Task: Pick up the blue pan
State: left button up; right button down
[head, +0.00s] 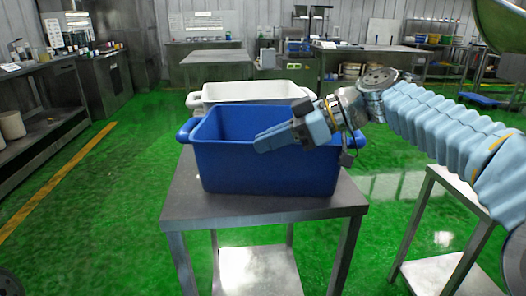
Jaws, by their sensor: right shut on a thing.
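The blue pan (262,172), a deep tub with a handle at each end, stands upright on a small metal table in the middle of the head view. My right gripper (272,139) reaches in from the right and lies across the pan's front rim. It is shut on the blue pan, though the fingers' exact contact with the rim is hard to see. The gripper and wrist cover part of the pan's right rim and inside. The visible inside of the pan looks empty. My left gripper is not in view.
A white pan (248,91) is right behind the blue pan. The metal table (265,208) has a lower shelf. Another table (455,188) stands at the right. Workbenches line the left and back. Green floor is free around the middle table.

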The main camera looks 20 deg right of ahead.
jog(key=shift+r, duration=0.1)
notch_tip(320, 180, up, 10)
dwell(0.7)
jog(key=shift+a, duration=0.1)
